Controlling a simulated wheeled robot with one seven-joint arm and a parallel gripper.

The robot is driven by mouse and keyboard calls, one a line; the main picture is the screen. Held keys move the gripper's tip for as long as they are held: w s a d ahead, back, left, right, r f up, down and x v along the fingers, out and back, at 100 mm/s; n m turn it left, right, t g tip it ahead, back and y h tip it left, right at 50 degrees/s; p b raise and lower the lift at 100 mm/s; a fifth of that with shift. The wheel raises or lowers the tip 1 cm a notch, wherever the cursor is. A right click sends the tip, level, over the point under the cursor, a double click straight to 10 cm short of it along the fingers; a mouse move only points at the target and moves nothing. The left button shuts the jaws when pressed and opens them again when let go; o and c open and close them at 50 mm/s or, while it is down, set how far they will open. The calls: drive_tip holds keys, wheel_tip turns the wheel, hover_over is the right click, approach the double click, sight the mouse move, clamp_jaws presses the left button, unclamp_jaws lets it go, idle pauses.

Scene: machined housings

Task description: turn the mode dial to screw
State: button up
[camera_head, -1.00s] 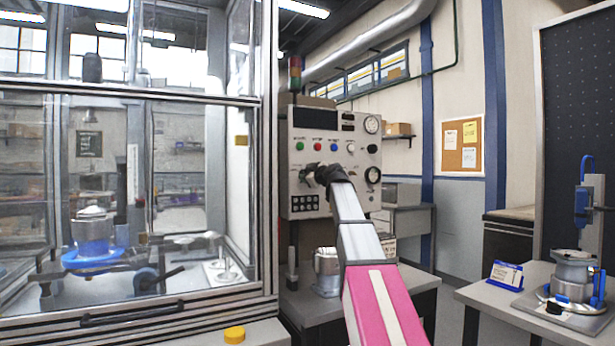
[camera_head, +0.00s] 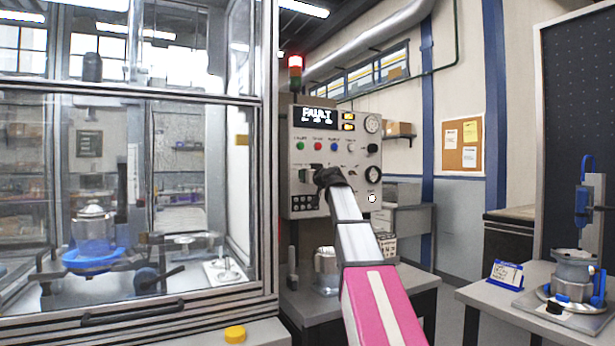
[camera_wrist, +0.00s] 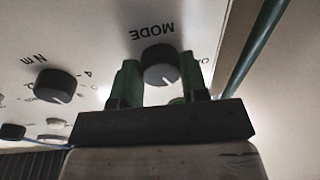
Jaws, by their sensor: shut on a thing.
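The mode dial (camera_wrist: 160,66) is a round black knob under an upside-down MODE label in the wrist view. Its white mark points toward the lower edge of that view, slightly right. My gripper (camera_wrist: 159,77) is shut on the dial, with one green finger on each side. In the head view my gripper (camera_head: 326,177) reaches the lower part of the grey control panel (camera_head: 300,165) and hides the dial.
An Nm knob (camera_wrist: 55,86) sits left of the dial in the wrist view. A green pipe (camera_wrist: 255,45) runs on the right. In the head view, a glass-walled enclosure (camera_head: 140,200) stands left of the panel. A signal tower (camera_head: 295,75) shows red above it.

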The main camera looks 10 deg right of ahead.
idle(0.5)
drive_tip(key=o, duration=0.9)
drive_tip(key=v, duration=1)
drive_tip(key=shift+s+d, duration=0.1)
drive_tip(key=shift+s, duration=0.3)
